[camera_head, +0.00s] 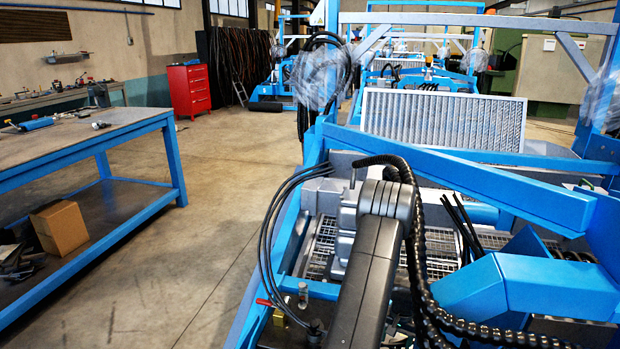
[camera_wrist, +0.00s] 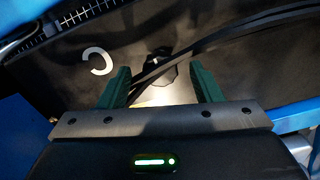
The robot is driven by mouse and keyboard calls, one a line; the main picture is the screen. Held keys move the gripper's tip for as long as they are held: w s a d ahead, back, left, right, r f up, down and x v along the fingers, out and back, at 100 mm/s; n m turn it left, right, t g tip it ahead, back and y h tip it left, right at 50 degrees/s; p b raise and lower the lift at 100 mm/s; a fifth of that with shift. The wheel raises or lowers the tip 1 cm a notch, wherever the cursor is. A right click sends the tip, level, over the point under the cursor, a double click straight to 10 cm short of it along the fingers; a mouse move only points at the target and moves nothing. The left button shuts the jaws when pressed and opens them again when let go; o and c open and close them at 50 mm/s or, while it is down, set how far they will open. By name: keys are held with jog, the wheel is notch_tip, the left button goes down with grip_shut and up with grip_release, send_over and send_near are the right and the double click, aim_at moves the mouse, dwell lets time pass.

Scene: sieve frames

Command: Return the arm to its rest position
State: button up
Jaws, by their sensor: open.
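My gripper (camera_wrist: 162,88) shows in the wrist view with its two green fingers apart and nothing between them. Beyond the fingers is a dark panel (camera_wrist: 60,75) with a pale C-shaped mark and a black knob-like part (camera_wrist: 160,70). Dark cables cross behind the right finger. In the head view my grey arm reaches forward over the blue machine frame (camera_head: 450,165); the gripper's fingers are hidden there.
Blue frame beams and a metal grating (camera_head: 440,118) stand close around my arm. Black hoses (camera_head: 268,240) loop beside it. A blue workbench (camera_head: 80,150) with a cardboard box (camera_head: 60,228) on its shelf stands left. A red cabinet (camera_head: 189,90) is further back. Open floor lies between.

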jog(key=shift+f, duration=0.75)
